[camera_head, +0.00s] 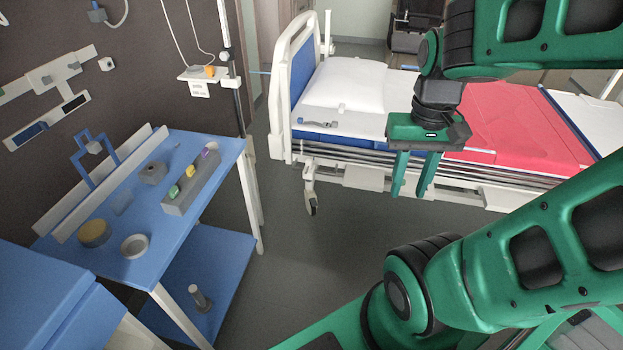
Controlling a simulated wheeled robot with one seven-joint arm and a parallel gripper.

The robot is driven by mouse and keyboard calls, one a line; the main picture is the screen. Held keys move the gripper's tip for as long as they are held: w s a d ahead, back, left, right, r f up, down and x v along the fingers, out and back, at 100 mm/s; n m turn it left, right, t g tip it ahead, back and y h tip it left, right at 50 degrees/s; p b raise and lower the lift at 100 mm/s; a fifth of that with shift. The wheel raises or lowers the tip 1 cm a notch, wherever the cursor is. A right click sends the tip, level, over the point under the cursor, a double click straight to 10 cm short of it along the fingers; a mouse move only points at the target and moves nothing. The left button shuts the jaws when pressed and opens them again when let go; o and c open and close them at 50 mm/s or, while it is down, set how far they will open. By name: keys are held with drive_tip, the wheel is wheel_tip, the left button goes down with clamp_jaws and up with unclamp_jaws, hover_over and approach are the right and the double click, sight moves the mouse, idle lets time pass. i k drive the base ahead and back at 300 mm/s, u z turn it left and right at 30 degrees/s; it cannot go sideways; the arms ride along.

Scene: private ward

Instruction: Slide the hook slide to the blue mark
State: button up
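My gripper (410,192) hangs in front of the bed with its two green fingers pointing down. The fingers are apart with nothing between them. A grey upright pole (228,30) stands behind the blue table, left of the bed. My gripper is well to the right of the pole, touching neither.
A small shelf (200,73) is left of the pole. The bed (290,100) fills the back right. Floor between is clear.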

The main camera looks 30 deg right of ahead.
sight(310, 173)
drive_tip(key=z, duration=0.2)
drive_tip(key=i, duration=0.3)
drive_tip(key=u, duration=2.35)
drive_tip(key=i, duration=0.45)
drive_tip(key=z, duration=2.55)
